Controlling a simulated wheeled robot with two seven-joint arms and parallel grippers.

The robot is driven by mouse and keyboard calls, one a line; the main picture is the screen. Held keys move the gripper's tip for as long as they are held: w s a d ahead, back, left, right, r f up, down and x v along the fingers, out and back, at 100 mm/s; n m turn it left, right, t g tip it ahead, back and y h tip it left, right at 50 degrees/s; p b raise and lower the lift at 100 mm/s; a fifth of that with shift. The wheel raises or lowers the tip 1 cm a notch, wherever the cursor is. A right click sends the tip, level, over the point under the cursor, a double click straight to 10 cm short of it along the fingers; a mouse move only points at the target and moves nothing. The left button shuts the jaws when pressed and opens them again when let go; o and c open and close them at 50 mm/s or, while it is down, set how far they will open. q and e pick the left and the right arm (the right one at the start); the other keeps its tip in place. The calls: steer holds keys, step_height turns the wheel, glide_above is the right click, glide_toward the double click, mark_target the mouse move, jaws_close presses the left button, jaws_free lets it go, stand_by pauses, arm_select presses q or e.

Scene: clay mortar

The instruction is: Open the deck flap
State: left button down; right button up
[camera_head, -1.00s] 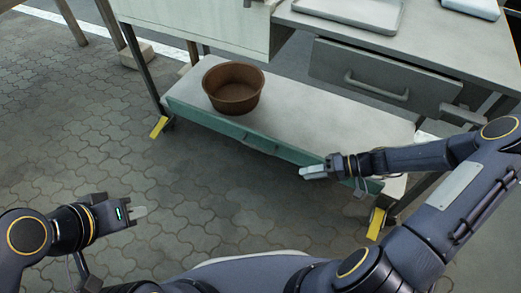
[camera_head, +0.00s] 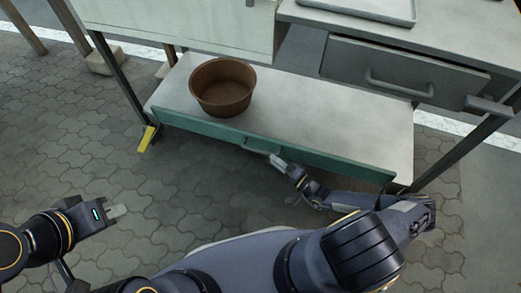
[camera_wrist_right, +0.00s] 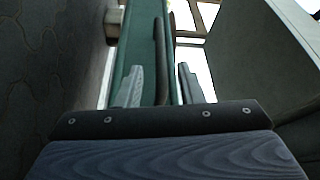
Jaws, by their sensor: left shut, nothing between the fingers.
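The deck flap (camera_head: 325,161) looks like the long green board along the front edge of the low shelf. My right gripper (camera_head: 276,161) is just in front of and below the handle. In the right wrist view, its two fingers (camera_wrist_right: 158,86) are apart, with the dark handle bar (camera_wrist_right: 158,50) running between them along the green board (camera_wrist_right: 135,45). I cannot tell whether they touch it. My left gripper (camera_head: 117,211) is shut and empty, over the paving at the lower left.
A brown bowl (camera_head: 223,90) stands on the low shelf (camera_head: 320,115), behind the board. A grey drawer (camera_head: 400,75) with a handle hangs above at the right. A tray (camera_head: 350,8) lies on the upper worktop.

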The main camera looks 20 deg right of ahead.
mark_target(264, 152)
steer(key=b+x, duration=0.1)
steer(key=x, duration=0.5)
jaws_close()
